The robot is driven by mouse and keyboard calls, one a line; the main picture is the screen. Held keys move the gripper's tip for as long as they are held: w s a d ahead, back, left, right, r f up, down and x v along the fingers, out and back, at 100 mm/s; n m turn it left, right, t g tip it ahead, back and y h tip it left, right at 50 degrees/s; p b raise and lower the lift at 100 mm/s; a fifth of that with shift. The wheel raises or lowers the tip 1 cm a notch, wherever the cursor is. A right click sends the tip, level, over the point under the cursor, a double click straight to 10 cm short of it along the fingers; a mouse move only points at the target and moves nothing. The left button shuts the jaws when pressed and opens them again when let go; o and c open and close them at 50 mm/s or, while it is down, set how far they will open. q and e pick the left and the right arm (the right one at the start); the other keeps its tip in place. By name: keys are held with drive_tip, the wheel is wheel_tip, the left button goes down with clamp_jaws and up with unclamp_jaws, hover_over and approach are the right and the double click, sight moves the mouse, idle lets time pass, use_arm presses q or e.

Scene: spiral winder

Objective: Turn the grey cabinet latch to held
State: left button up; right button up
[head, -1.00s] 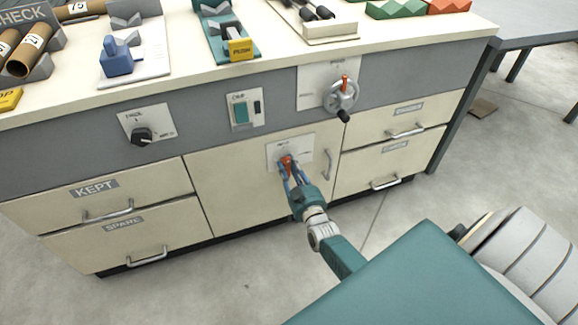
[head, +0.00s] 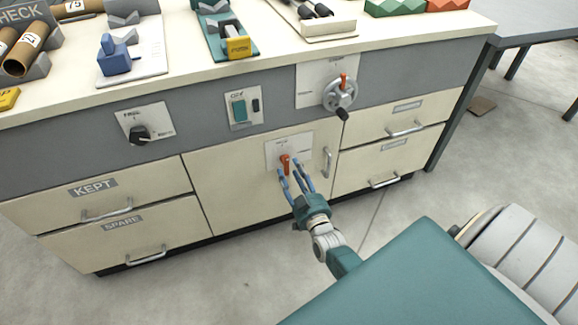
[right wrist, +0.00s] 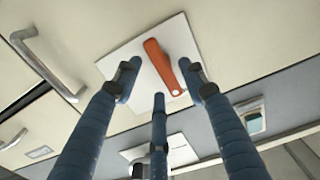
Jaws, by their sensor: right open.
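The grey cabinet latch shows as an orange-red lever (head: 286,164) on a white plate (head: 303,147) on the middle cabinet door. In the head view the lever hangs roughly straight down. The plate's small lettering is too small to read. My right gripper (head: 293,178) is open just in front of and below the lever, with its fingers apart and nothing held. In the right wrist view the lever (right wrist: 162,66) shows beyond the spread fingertips (right wrist: 160,85), apparently clear of them. My left gripper is not in view.
A door handle (head: 327,162) is right of the latch plate. Drawers flank the door. Above are a black knob (head: 140,134), a teal switch (head: 239,109) and a handwheel (head: 341,95). The floor in front is clear.

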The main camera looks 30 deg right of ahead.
drive_tip(key=v, duration=0.8)
drive_tip(key=shift+s, duration=0.25)
